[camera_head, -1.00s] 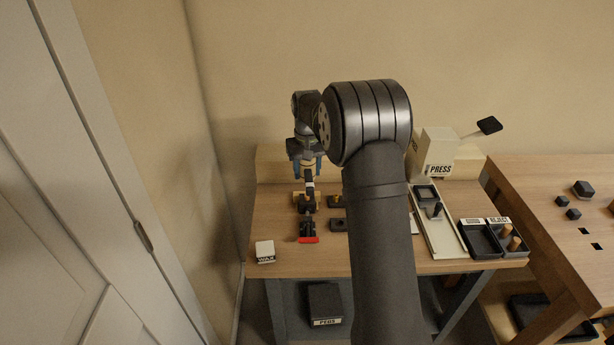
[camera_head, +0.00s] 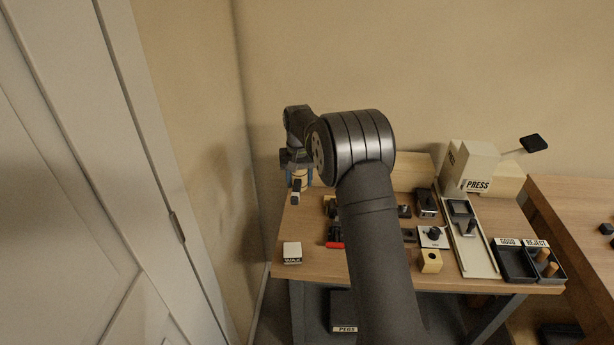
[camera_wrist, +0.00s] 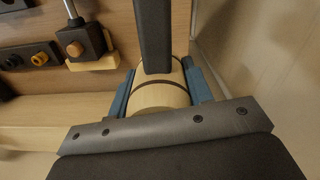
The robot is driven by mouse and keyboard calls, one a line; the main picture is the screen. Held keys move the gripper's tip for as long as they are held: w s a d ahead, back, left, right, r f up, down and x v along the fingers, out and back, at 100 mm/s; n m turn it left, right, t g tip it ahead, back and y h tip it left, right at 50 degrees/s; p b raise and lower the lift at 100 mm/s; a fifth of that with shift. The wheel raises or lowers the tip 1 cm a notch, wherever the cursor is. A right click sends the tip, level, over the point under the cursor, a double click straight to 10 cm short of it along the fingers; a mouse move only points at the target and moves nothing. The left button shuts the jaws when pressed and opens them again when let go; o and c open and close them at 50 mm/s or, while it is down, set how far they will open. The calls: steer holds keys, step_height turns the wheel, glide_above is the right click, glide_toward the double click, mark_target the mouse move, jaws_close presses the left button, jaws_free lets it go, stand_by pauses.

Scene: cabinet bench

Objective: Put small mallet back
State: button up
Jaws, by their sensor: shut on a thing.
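My gripper (camera_head: 299,180) is at the back left of the bench, near the wall, in the head view. Its blue fingers are shut on the small mallet (camera_wrist: 160,96). In the wrist view, the mallet's pale round wooden part with a dark band sits between the fingers. A long dark bar extends from it towards the top of the picture. In the head view, a dark end of the mallet (camera_head: 295,191) hangs below the fingers. I cannot tell whether it touches the bench. No resting place for the mallet can be made out.
The bench (camera_head: 310,265) carries a wax block (camera_head: 292,253), a red-ended tool (camera_head: 335,245), a wooden block (camera_head: 431,261), a press (camera_head: 470,165) and good and reject trays (camera_head: 515,262). The left bench top is mostly clear. A wall is close to the gripper's right in the wrist view.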

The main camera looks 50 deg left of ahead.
glide_above(300, 208)
steer(key=shift+f, duration=2.6)
steer(key=shift+f, duration=1.95)
stand_by(0.9)
steer(key=o, duration=1.5)
steer(key=shift+r, duration=3.5)
